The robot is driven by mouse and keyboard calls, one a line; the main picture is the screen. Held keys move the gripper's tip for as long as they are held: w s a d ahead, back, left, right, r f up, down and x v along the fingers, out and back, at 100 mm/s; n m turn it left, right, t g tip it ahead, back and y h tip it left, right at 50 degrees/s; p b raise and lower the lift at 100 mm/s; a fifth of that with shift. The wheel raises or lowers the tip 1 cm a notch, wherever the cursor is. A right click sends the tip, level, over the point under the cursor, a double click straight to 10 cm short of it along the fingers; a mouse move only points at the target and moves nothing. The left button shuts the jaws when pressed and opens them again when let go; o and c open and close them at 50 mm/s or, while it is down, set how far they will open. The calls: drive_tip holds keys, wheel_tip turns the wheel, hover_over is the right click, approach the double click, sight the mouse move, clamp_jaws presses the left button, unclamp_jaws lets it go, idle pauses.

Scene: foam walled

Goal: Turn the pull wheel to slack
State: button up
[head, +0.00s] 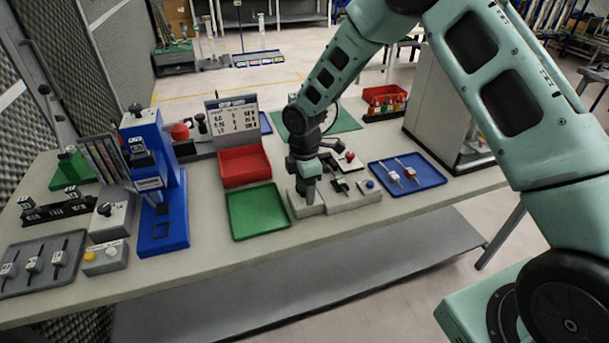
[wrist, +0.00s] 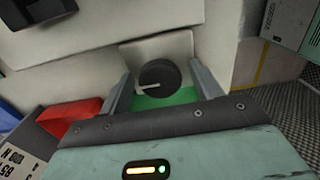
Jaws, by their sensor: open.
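The pull wheel (wrist: 158,78) looks like a dark round knob with a white pointer mark, set on a pale block. In the wrist view the mark points left. My gripper (wrist: 162,82) is open, with one finger on each side of the wheel. A gap shows between wheel and fingers, and no grip is visible. In the head view my gripper (head: 308,192) points down over the grey fixture (head: 350,203) at the table's front middle. There my gripper and arm hide the wheel. No label for slack is readable.
A green tray (head: 257,212) and a red bin (head: 245,166) stand left of my gripper. A blue tray (head: 425,180) with small parts lies to the right. A blue stand (head: 165,225) and grey boxes fill the left end. A tall cabinet (head: 432,100) stands at the back right.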

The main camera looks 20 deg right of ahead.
wheel_tip(320, 180, up, 17)
drive_tip(key=b, duration=0.2)
drive_tip(key=shift+r+b, duration=0.2)
drive_tip(key=shift+b, duration=0.15)
